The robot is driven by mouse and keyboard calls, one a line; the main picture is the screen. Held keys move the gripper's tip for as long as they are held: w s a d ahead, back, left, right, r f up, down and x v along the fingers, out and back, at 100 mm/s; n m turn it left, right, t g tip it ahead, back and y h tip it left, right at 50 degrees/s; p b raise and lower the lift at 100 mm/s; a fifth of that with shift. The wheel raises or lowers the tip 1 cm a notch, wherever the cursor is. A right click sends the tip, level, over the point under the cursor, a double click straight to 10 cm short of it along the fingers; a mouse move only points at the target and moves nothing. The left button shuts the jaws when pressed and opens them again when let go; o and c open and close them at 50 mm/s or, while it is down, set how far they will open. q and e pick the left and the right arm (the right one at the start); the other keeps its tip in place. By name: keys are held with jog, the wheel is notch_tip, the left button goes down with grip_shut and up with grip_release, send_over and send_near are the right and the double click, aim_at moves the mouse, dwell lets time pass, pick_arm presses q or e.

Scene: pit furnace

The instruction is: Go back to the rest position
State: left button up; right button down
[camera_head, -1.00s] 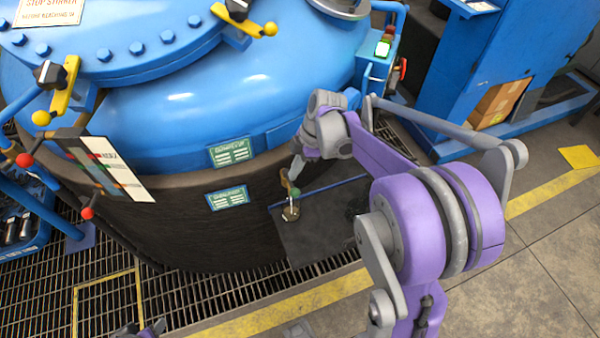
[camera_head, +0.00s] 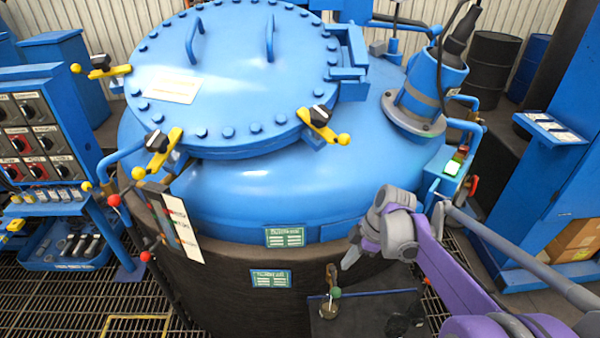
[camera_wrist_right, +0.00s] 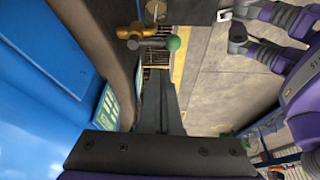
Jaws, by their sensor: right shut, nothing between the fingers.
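My right gripper (camera_head: 353,248) hangs at the front of the blue furnace vessel (camera_head: 265,190), pointing down. Its fingers are together and empty in the right wrist view (camera_wrist_right: 157,80). A small brass fitting with a green ball (camera_head: 336,293) stands just below and left of the fingertips, on a dark plate. In the wrist view the green ball (camera_wrist_right: 173,43) shows beyond the fingertips, apart from them. My left gripper cannot be made out in either view.
A control panel (camera_head: 38,135) stands at the left and a blue cabinet (camera_head: 555,190) at the right. Yellow-handled clamps (camera_head: 322,126) stick out around the lid. A striped placard (camera_head: 182,230) stands at the vessel's left front.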

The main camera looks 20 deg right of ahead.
jog(key=shift+s, duration=0.1)
jog(key=s+a+m+t+h, duration=0.2)
jog(key=s+a+m, duration=0.2)
jog(key=s+m, duration=0.3)
jog(key=s+a+m+t+h, duration=0.1)
jog(key=s+a+m, duration=0.4)
jog(key=s, duration=0.5)
jog(key=shift+m+t+h, duration=0.4)
jog(key=shift+m+t, duration=0.2)
jog(key=shift+m, duration=0.6)
